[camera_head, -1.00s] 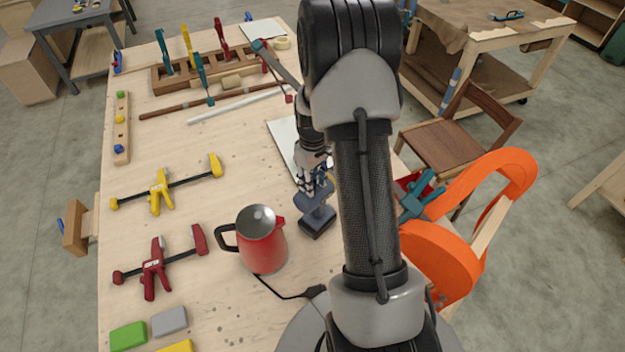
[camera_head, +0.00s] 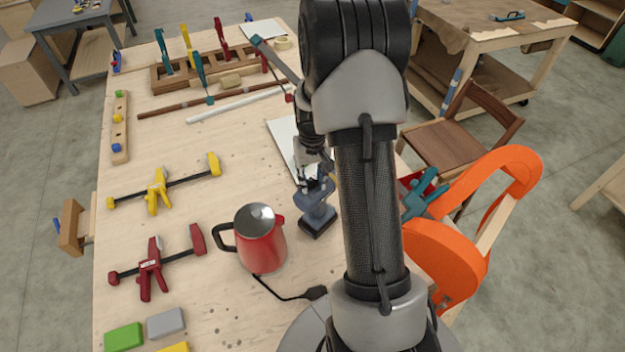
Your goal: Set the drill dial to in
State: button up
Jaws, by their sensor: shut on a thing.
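The blue-grey drill (camera_head: 318,216) stands upright on its dark battery base on the wooden workbench, right of the red kettle. My gripper (camera_head: 316,182) is at the top of the drill, shut on it, seemingly at its dial. The dial itself and its setting are hidden by my fingers and too small to make out. My arm comes down from above and covers the area just right of the drill.
A red kettle (camera_head: 261,240) stands close left of the drill, its black cord (camera_head: 285,294) in front. A yellow clamp (camera_head: 157,190) and a red clamp (camera_head: 152,266) lie further left. A white sheet (camera_head: 284,140) lies behind.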

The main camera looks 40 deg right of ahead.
aim_at(312, 182)
jog(key=shift+m, duration=0.6)
jog(key=o, duration=1.1)
jog(key=shift+r, duration=0.15)
notch_tip(312, 182, up, 12)
jog(key=shift+f, duration=0.1)
jog(key=shift+f, duration=0.1)
